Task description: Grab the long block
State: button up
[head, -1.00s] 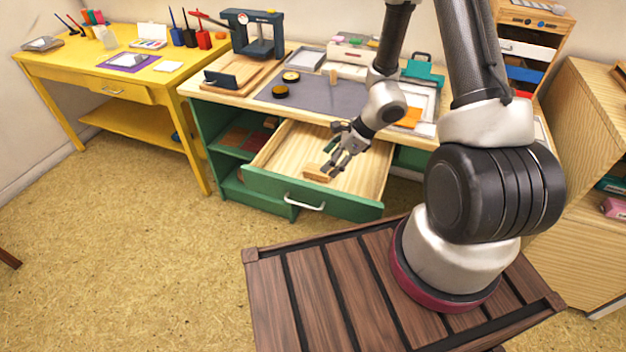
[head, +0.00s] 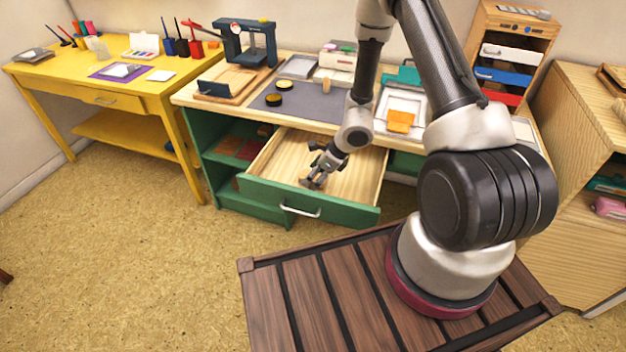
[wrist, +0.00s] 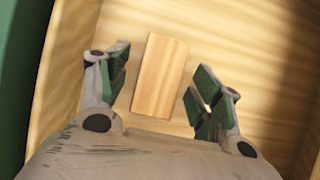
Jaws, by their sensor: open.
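The long block (wrist: 160,76) is a plain light-wood rectangle lying on the floor of the open drawer (head: 265,165). In the wrist view it lies between the two spread fingers of my gripper (wrist: 160,92), closer to the left finger, with a gap on each side. The fingers have green pads, and the block is tilted slightly. In the head view my gripper (head: 312,181) is down inside the drawer near its front wall and largely hides the block. I cannot tell the exact height of the fingertips above the drawer floor.
The drawer's green front (head: 345,208) and wooden sides surround my gripper. The desk top above holds a grey mat (head: 318,103) with two round inkpads (head: 274,99), a stamp press (head: 248,45) and trays. The drawer floor right of my gripper is clear.

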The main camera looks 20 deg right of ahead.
jog(key=shift+c, duration=0.4)
jog(key=c, duration=1)
jog(key=shift+c, duration=0.2)
jog(key=shift+r, duration=0.15)
